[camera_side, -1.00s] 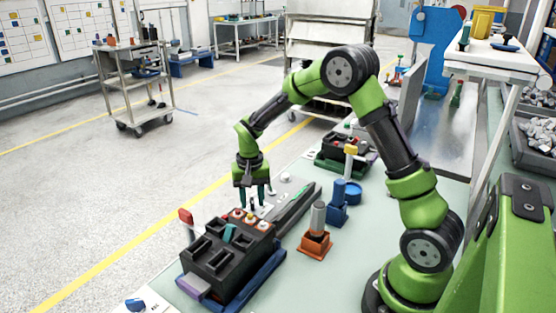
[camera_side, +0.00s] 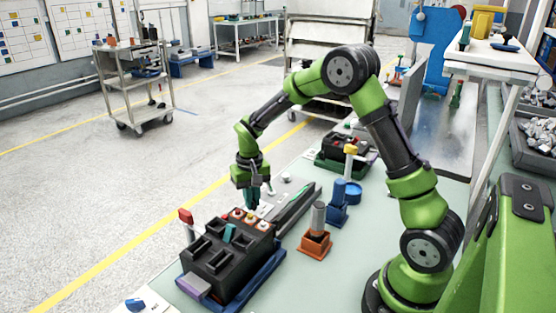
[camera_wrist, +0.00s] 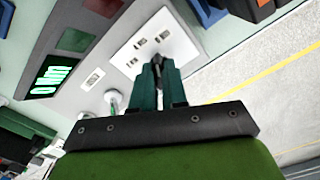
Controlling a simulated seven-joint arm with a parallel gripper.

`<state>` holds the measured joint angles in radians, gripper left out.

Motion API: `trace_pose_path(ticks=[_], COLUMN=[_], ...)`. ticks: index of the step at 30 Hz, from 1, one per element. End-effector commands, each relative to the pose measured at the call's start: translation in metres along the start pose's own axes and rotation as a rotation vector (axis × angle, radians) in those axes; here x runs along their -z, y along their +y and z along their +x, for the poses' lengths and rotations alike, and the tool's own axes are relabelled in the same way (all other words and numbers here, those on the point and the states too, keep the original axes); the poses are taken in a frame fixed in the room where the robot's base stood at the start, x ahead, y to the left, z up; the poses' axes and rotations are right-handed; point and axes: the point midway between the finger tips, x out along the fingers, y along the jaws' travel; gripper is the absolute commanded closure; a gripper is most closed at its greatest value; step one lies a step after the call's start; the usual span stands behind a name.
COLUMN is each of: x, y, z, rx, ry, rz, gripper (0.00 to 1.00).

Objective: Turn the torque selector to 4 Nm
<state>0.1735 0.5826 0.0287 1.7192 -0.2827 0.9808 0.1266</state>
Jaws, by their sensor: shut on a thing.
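My gripper (camera_side: 253,195) points down over the far end of the black breaker unit (camera_side: 215,262), above a pale panel. In the wrist view its teal fingers (camera_wrist: 157,72) are closed together on a small dark knob (camera_wrist: 157,60), which I take to be the torque selector. The knob is mostly hidden between the fingers. It stands at a white plate (camera_wrist: 150,38) with several small marked labels, too small to read. I cannot tell which mark the knob points at.
A lit green display (camera_wrist: 52,76) and a small round white knob (camera_wrist: 113,97) are beside the plate. An orange-based holder (camera_side: 314,245) and a blue stand (camera_side: 338,212) are on the bench to the right. A red-topped post (camera_side: 186,217) stands at left.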

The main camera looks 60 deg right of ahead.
Motion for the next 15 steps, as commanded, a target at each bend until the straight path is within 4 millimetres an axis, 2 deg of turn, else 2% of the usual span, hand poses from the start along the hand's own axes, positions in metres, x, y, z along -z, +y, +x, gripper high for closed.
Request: trace_pose_path(ticks=[15], x=[0.0001], y=[0.0], z=[-0.0008], rx=[0.0], ry=[0.0], rz=[-0.395], gripper=[1.0])
